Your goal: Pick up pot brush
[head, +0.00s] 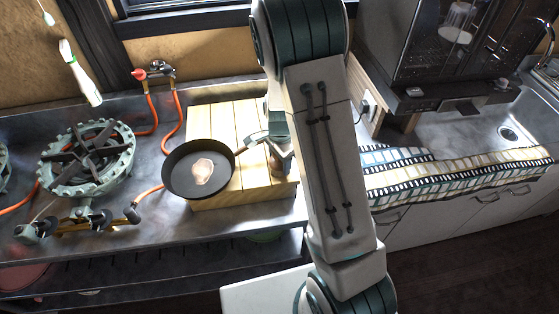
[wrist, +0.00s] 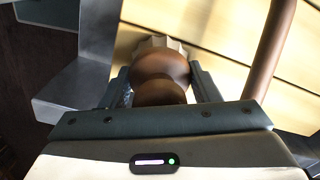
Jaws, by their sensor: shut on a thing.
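The pot brush (wrist: 160,66) has a rounded brown wooden knob, with a pale, jagged-edged part showing beyond it in the wrist view. My gripper (wrist: 160,88) is shut on the knob, with one finger on each side. In the head view a brown piece of the brush (head: 279,166) shows beside my arm, at the right end of the wooden board (head: 220,117). I cannot tell whether the brush touches the board.
A black frying pan (head: 178,187) with a pale piece of food overlaps the board, and its handle points toward my gripper. A gas burner (head: 87,152) with orange hoses stands left. A film-strip patterned cloth (head: 455,172) lies on the right counter, near a sink (head: 530,118).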

